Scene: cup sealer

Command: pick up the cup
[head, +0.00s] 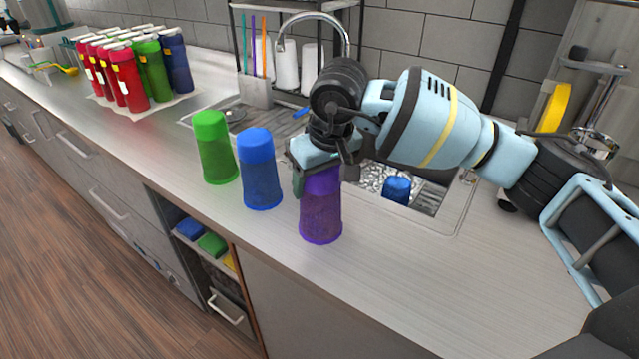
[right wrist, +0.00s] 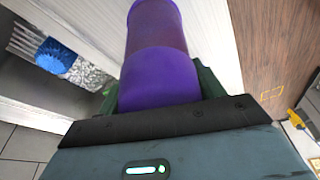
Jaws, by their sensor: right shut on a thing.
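Three cups stand in a row on the counter: a green cup (head: 215,148), a blue cup (head: 259,170) and a purple cup (head: 321,212). My right gripper (head: 318,178) comes down from above and is shut on the upper part of the purple cup, hiding its top. In the right wrist view, the purple cup (right wrist: 158,55) sits between the green finger pads. It looks upright in the head view; I cannot tell whether its base touches the counter. My left gripper is not in view.
A sink (head: 440,196) with a blue object (head: 397,190) in it lies behind the arm, under a curved faucet (head: 313,16). Several red, green and blue bottles (head: 128,80) stand at the far left. The counter's front right is clear.

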